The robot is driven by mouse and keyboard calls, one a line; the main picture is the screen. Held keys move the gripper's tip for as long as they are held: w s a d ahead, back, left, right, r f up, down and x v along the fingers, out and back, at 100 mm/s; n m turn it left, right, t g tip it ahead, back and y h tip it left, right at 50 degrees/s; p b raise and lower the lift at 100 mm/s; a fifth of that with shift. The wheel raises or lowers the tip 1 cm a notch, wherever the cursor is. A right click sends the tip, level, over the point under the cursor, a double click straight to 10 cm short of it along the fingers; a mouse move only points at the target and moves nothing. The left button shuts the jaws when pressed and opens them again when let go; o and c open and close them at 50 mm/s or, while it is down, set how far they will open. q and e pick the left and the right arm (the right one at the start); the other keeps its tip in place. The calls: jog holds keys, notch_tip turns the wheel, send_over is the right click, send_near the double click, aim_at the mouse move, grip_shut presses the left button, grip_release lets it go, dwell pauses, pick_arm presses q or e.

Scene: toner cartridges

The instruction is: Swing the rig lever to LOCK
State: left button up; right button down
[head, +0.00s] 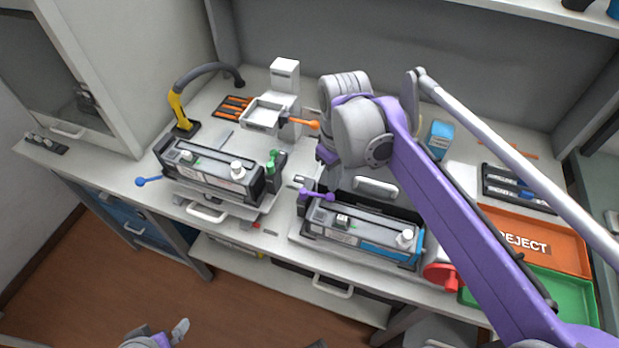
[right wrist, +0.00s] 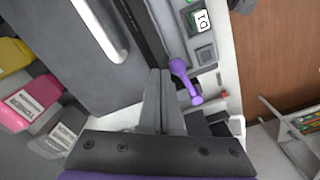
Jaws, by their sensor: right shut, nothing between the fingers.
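A lever with a purple handle (head: 318,195) is at the left end of the right-hand cartridge unit (head: 350,226). It also shows in the right wrist view (right wrist: 186,82), just right of my fingertips. My right gripper (right wrist: 160,76) is shut and empty, its fingers close beside the purple lever; I cannot tell whether they touch it. In the head view my right arm covers most of this gripper. A lever with a blue knob (head: 148,181) and one with an orange knob (head: 302,122) belong to other fixtures. No LOCK mark is legible. Part of my left arm shows at the bottom edge.
A second cartridge unit (head: 208,172) stands on the left, with a green-topped part (head: 271,163) beside it. An orange REJECT tray (head: 555,243) and a green tray (head: 545,292) lie at the right. A yellow and black curved tool (head: 180,108) stands at the back left.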

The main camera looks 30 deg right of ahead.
pick_arm(q)
jog(key=shift+r, duration=0.15)
pick_arm(e)
jog(key=shift+s+r, duration=0.1)
pick_arm(q)
notch_tip(320, 180, up, 6)
jog(key=w+p, duration=0.1)
jog(key=p, duration=0.3)
jog(key=shift+w+p, duration=0.4)
pick_arm(e)
notch_tip(320, 180, up, 7)
pick_arm(q)
jog(key=shift+s, duration=0.1)
